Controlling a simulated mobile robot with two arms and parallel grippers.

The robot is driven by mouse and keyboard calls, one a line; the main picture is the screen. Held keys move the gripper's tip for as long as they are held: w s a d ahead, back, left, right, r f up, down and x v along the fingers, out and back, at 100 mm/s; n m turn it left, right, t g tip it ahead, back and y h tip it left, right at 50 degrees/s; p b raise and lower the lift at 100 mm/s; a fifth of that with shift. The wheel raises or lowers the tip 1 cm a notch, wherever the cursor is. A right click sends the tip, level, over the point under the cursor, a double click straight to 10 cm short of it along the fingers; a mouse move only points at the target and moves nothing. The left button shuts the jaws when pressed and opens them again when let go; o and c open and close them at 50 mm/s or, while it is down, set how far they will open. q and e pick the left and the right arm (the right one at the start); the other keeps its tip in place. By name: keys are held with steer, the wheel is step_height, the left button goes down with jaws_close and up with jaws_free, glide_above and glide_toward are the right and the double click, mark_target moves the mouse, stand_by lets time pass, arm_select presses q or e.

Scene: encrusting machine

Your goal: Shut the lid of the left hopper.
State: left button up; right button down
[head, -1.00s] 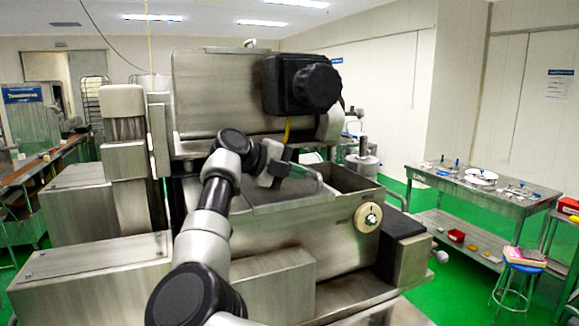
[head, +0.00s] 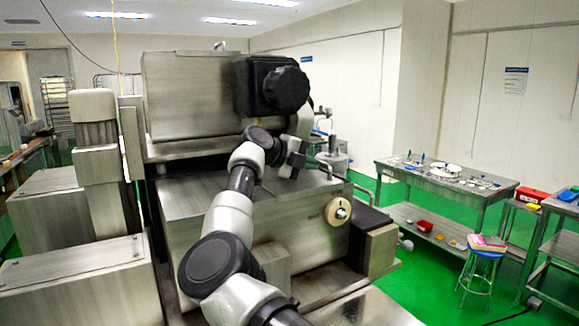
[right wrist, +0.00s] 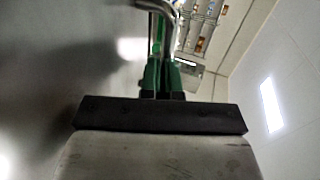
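The hopper (head: 270,225) is a steel box with a round dial on its front, in the middle of the head view. Its flat grey lid (head: 190,194) lies over the top, and no opening shows; my arm hides part of it, so I cannot tell whether it is fully seated. A curved metal handle (head: 326,164) stands at the right end. My right gripper (head: 291,160) is above the far right part of the lid. In the right wrist view its fingers (right wrist: 163,78) are close together, with a bent metal bar (right wrist: 165,12) just beyond. My left gripper is out of view.

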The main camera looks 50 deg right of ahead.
mark_target(321, 174)
steer(key=x, duration=0.3)
steer(key=shift+s+d+r, duration=0.2)
steer(key=shift+d+r, duration=0.05)
steer(key=shift+d, duration=0.25)
steer(key=shift+a+r, duration=0.15)
steer(key=shift+r, duration=0.05)
steer(key=shift+w, duration=0.15)
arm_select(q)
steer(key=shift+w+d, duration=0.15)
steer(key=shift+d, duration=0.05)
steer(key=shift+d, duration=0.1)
